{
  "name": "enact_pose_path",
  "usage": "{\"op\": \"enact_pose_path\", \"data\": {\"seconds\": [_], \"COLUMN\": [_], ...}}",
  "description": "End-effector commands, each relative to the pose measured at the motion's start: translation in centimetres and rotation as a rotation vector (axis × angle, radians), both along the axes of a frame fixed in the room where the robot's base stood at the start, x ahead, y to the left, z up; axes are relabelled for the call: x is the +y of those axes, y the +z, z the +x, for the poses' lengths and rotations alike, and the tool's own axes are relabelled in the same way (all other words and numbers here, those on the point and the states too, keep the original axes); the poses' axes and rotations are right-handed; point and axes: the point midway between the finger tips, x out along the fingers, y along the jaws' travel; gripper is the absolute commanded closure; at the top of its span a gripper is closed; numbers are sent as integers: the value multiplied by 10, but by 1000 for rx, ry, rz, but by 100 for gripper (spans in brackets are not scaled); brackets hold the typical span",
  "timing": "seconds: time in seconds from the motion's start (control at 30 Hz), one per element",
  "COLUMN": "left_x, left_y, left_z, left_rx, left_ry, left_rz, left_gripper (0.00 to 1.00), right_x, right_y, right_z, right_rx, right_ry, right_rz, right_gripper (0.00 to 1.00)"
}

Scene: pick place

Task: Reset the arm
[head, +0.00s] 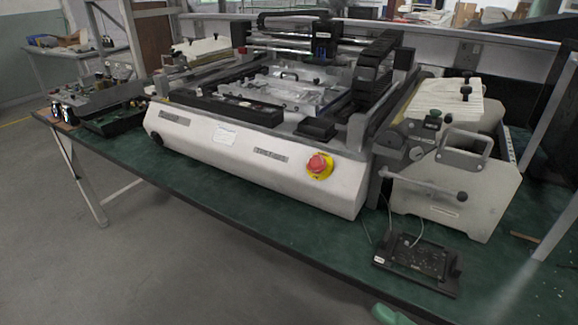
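Neither of my grippers shows in the head view, and no part of my arms can be made out. The task names no object apart from the arm. A large white bench machine (255,160) with a red stop button on a yellow ring (319,165) fills the middle of the view. It stands on a dark green table (215,197).
A second white unit with handles (455,190) stands at the right. A black control box (417,262) lies at the table's front right. Dark trays with small items (112,110) sit at the left end. Grey floor (130,265) is open in front.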

Motion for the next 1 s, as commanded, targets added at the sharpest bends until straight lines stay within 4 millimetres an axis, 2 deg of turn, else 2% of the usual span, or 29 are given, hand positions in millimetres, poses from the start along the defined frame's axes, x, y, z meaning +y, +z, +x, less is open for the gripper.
{"op": "enact_pose_path", "data": {"seconds": [0.13, 0.27, 0.3, 0.37, 0.4, 0.5, 0.6, 0.7, 0.83, 1.0], "left_x": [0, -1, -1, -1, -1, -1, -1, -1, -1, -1], "left_y": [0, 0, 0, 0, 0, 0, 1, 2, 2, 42], "left_z": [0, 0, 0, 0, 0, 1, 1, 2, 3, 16], "left_rx": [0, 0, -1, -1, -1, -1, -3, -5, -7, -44], "left_ry": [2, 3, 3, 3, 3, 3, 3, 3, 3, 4], "left_rz": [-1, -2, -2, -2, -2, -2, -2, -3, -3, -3], "left_gripper": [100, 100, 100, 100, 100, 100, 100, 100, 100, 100], "right_x": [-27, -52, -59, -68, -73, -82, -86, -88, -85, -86], "right_y": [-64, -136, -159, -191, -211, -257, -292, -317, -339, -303], "right_z": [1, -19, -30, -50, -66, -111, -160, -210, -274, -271], "right_rx": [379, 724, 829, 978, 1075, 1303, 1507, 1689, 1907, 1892], "right_ry": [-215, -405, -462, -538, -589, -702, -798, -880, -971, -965], "right_rz": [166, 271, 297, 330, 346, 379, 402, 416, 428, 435], "right_gripper": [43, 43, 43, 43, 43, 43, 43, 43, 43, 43]}}
